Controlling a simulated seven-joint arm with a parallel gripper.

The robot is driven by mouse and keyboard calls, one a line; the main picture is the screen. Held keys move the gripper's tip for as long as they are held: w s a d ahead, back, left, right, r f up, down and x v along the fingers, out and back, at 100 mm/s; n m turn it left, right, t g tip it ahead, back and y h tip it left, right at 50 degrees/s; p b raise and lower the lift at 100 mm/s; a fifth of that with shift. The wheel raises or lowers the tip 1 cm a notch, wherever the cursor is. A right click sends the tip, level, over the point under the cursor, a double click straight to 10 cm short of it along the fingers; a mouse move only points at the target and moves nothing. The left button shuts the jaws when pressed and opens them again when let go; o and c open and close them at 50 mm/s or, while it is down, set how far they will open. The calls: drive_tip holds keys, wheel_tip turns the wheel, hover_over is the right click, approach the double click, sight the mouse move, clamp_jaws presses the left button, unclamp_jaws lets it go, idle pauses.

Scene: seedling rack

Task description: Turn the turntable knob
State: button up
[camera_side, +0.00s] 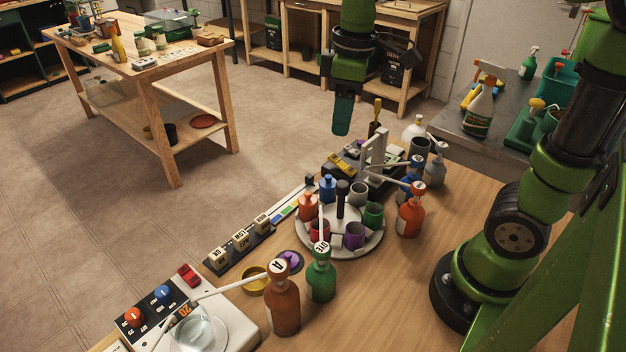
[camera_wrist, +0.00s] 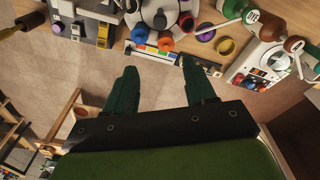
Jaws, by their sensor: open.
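The turntable (camera_side: 335,252) is a round pale grey tray on the wooden table in the side view. A tall dark knob (camera_side: 342,197) stands upright at its middle. Coloured cups and small bottles stand around the knob on the tray. My gripper (camera_side: 342,128) hangs in the air above and behind the turntable in the side view, apart from the knob. In the wrist view, my gripper (camera_wrist: 158,66) has its two green fingers spread wide with nothing between them. The turntable (camera_wrist: 148,20) is partly cut off at the top edge of the wrist view.
Tall bottles with long spouts, such as the orange-brown one (camera_side: 283,305) and green one (camera_side: 321,278), stand close around the turntable. A grey bracket (camera_side: 375,150) rises behind it. A block rack (camera_side: 240,245) and control panel (camera_side: 150,305) lie left. Open floor lies beyond the table.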

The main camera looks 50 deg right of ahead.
sight(343, 183)
drive_tip(key=f+n, duration=0.1)
drive_tip(key=f, duration=0.4)
drive_tip(key=f+n, duration=0.1)
drive_tip(key=f, duration=0.4)
drive_tip(key=f+n+g, duration=0.1)
drive_tip(key=f, duration=0.4)
drive_tip(key=shift+s+d+f, duration=0.15)
drive_tip(key=shift+s, duration=0.15)
drive_tip(key=shift+c, duration=0.5)
clamp_jaws()
